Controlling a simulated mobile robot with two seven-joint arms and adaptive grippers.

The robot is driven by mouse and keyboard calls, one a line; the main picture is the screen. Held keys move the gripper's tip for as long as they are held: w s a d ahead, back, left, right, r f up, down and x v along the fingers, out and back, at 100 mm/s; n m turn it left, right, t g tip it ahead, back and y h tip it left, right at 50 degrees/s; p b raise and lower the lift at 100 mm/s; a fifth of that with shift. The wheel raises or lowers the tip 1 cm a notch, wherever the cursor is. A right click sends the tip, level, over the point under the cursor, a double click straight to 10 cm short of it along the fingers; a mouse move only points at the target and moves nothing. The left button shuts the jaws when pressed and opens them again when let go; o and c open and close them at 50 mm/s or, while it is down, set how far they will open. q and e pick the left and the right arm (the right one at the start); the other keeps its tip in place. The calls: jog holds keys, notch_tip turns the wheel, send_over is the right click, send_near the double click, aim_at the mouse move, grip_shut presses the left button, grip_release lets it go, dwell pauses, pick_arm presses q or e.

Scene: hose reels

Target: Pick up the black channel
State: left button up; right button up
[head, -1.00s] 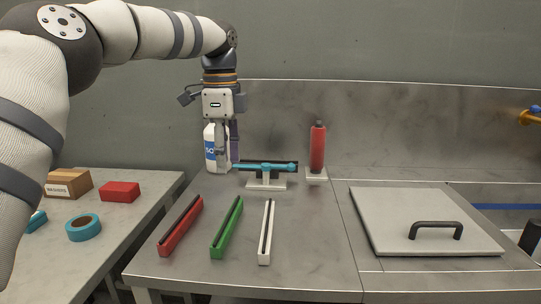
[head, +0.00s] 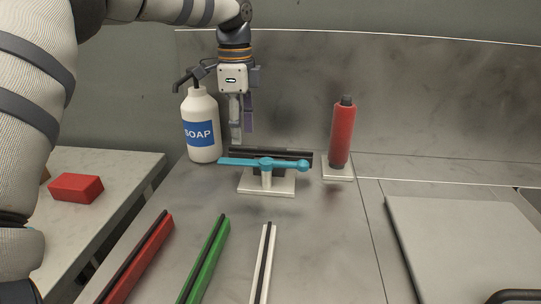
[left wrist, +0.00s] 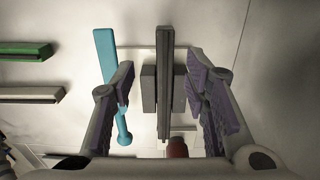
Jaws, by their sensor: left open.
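The black channel (head: 235,152) is a long dark bar, lying level just behind a blue bar with a round knob (head: 235,162) that stands on a white base (head: 283,187). In the left wrist view the black channel (left wrist: 165,120) runs lengthwise between the fingers, with a grey block around its middle. My left gripper (head: 242,136) points down above the left part of the channel. It is open and empty; its purple-padded fingers (left wrist: 160,85) lie on either side of the channel, apart from it. The blue bar (left wrist: 104,55) passes beside the left finger.
A white soap bottle (head: 201,130) stands close left of my left gripper. A red cylinder (head: 342,135) stands upright to the right. Red (head: 140,258), green (head: 205,262) and white (head: 263,265) channels lie in front. A grey lid (head: 465,240) lies at right.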

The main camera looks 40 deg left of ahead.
aim_at(241, 151)
pick_arm(q)
jog(key=f, duration=0.6)
jog(key=shift+w+a+f, duration=0.1)
jog(key=shift+w+a, duration=0.1)
jog(key=shift+a, duration=0.05)
grip_shut()
pick_arm(e)
jog(key=shift+f, duration=0.1)
pick_arm(q)
notch_tip(241, 151, up, 3)
jog(key=shift+f, duration=0.15)
jog(key=s+d+r+p, duration=0.3)
jog(key=s+d+r, duration=0.6)
jog(key=s+r, duration=0.2)
notch_tip(241, 151, up, 6)
jog(key=shift+w+r, duration=0.15)
pick_arm(e)
jog(key=shift+t, duration=0.8)
jog(key=shift+w+r, duration=1.9)
jog(key=shift+w, duration=0.15)
